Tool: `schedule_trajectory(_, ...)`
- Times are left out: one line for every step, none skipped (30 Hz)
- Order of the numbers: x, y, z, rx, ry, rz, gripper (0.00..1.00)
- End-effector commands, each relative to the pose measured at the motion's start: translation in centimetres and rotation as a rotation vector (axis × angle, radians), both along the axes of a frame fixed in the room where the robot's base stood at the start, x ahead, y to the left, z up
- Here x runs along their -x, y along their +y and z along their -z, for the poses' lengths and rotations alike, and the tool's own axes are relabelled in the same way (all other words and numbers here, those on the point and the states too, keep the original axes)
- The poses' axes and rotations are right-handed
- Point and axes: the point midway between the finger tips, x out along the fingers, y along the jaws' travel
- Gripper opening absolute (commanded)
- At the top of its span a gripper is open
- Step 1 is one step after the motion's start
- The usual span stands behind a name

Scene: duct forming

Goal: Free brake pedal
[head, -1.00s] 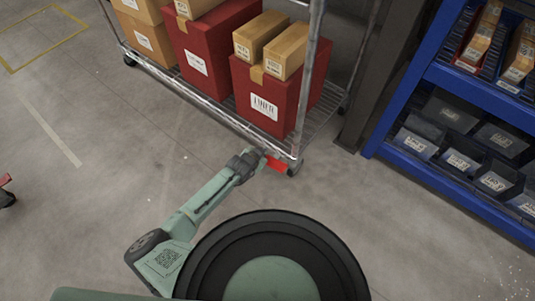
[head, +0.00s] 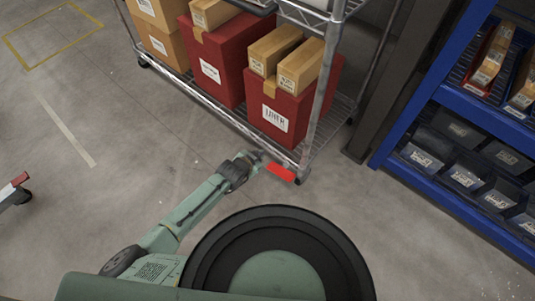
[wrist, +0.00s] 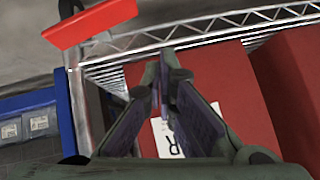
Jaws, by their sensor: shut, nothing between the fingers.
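The red brake pedal (head: 281,172) sticks out low at the near corner of the wire cart, beside its caster (head: 299,179). In the wrist view the pedal (wrist: 92,22) is a red bar at the upper left. My gripper (head: 257,157) is just left of the pedal in the head view, with a small gap. In the wrist view my gripper's fingers (wrist: 162,78) are together and empty, pointing over the cart's edge and a red box. They look apart from the pedal. Whether the pedal is pressed or raised I cannot tell.
The wire cart (head: 229,122) carries red boxes (head: 296,107) and cardboard boxes (head: 276,50). A blue rack (head: 403,128) with dark bins stands at the right, near a dark post (head: 372,125). Bare floor lies left of the cart. A red-and-grey object (head: 16,190) is at the left edge.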

Motion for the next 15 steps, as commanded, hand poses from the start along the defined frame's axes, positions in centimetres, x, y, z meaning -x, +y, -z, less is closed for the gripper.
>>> schedule_trajectory(0.5,0.6,-0.6,-0.001,0.001,0.0,0.0)
schedule_trajectory(0.6,0.8,-0.9,-0.001,0.001,0.0,0.0)
schedule_trajectory(0.9,1.1,-1.2,-0.002,0.001,0.0,0.0)
schedule_trajectory(1.0,1.2,-1.4,-0.001,0.001,0.0,0.0)
schedule_trajectory(1.1,1.3,-1.6,-0.001,0.001,0.0,0.0)
schedule_trajectory(1.2,1.4,-1.7,0.0,0.001,0.001,0.0)
schedule_trajectory(1.3,1.5,-1.8,0.0,0.001,0.001,0.0)
schedule_trajectory(1.4,1.6,-1.9,0.0,0.001,0.0,0.0)
schedule_trajectory(1.4,1.6,-2.0,0.001,0.002,0.0,0.0)
schedule_trajectory(1.4,1.6,-2.0,0.001,0.002,0.0,0.0)
schedule_trajectory(1.4,1.6,-2.0,0.001,0.002,0.0,0.0)
schedule_trajectory(1.4,1.6,-2.0,0.001,0.002,0.0,0.0)
schedule_trajectory(1.4,1.6,-2.0,0.001,0.001,0.0,0.0)
schedule_trajectory(1.4,1.6,-2.0,0.001,0.001,0.0,0.0)
schedule_trajectory(1.4,1.6,-2.0,0.001,0.001,0.0,0.0)
